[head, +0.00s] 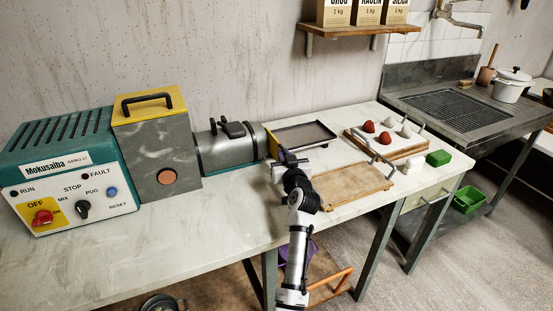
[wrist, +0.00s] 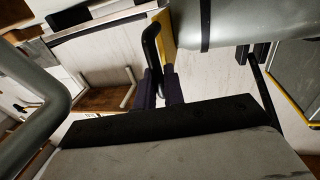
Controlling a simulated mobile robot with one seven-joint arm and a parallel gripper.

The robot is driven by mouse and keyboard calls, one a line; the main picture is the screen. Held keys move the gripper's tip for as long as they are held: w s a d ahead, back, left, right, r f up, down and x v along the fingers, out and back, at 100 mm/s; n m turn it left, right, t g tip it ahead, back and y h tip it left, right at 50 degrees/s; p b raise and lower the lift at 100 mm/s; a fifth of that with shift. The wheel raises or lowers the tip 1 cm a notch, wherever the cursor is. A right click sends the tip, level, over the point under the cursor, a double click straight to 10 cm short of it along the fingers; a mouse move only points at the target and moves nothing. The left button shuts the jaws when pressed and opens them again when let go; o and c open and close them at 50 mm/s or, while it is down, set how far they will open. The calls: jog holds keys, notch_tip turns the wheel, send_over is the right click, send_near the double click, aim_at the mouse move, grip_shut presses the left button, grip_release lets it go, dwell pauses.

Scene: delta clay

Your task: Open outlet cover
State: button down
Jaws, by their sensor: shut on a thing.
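The outlet cover (head: 273,144) is a yellow plate at the right end of the grey barrel (head: 232,146). In the wrist view the cover (wrist: 165,33) shows nearly edge-on, close against the barrel's end (wrist: 203,22); any small gap there cannot be made out. A black bar handle (wrist: 151,48) stands out from the cover. My gripper (head: 284,158) is at the cover from the front. In the wrist view its dark fingers (wrist: 158,88) are shut on the handle's lower end. The arm hides part of the cover in the head view.
A dark tray (head: 303,135) lies right of the barrel. A wooden board (head: 350,187) with a metal handle lies near the front edge. Behind it a board (head: 380,148) carries red and white lumps. A green block (head: 438,158) stands farther right. The machine (head: 70,170) fills the left.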

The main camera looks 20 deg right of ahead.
jog(key=shift+s, duration=0.2)
jog(key=c, duration=1.6)
grip_release()
jog(key=s+a+b, duration=0.2)
jog(key=s+b, duration=0.1)
jog(key=s, duration=1)
jog(key=shift+s, duration=0.35)
jog(key=shift+a, duration=0.15)
